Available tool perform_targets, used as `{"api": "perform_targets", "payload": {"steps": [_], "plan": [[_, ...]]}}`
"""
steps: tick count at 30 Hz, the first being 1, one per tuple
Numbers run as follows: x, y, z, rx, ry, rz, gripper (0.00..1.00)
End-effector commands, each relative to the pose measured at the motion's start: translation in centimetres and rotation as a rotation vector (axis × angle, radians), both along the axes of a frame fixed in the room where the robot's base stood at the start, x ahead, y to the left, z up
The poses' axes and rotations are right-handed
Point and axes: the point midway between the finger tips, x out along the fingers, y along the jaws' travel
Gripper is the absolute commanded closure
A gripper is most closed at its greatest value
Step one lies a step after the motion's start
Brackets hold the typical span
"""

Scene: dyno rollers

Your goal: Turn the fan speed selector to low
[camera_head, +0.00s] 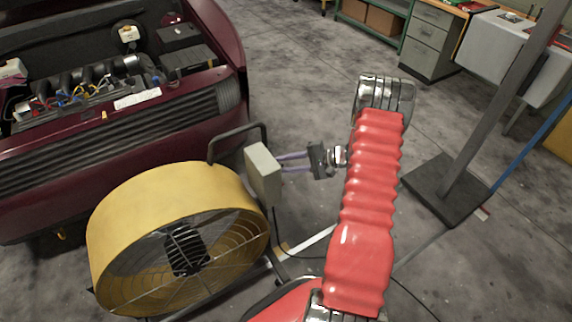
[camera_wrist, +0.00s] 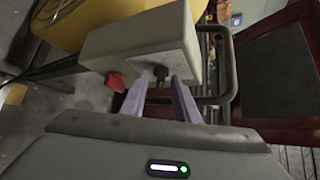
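The yellow drum fan (camera_head: 165,190) stands on the floor, with a beige control box (camera_head: 263,174) on its side. In the wrist view the box (camera_wrist: 115,48) fills the upper middle. A small black selector knob (camera_wrist: 160,76) sticks out of its face. My gripper (camera_head: 279,163) points at the box from the right, its two purple fingers apart. In the wrist view my gripper (camera_wrist: 160,78) has one fingertip on each side of the knob, with gaps showing. I cannot tell whether the tips touch the box. The knob's setting marks are not readable.
A red switch (camera_wrist: 116,82) sits on the box beside the knob. A black tube handle (camera_head: 238,132) rises behind the box. A dark red car (camera_head: 120,130) with its engine bay open stands behind the fan. A grey post base (camera_head: 455,190) is at right.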

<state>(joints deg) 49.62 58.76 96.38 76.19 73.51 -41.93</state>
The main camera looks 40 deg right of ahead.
Motion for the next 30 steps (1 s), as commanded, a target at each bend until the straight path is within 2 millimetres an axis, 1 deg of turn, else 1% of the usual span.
{"api": "perform_targets", "payload": {"steps": [3,15,23,30], "plan": [[-0.01,-0.01,0.01,0.0,0.0,0.0,0.73],[-0.07,-0.02,-0.03,0.0,0.001,0.0,1.0],[-0.09,-0.02,-0.03,0.0,0.013,0.0,1.0],[-0.02,-0.03,0.06,0.002,0.074,0.001,1.0]]}}
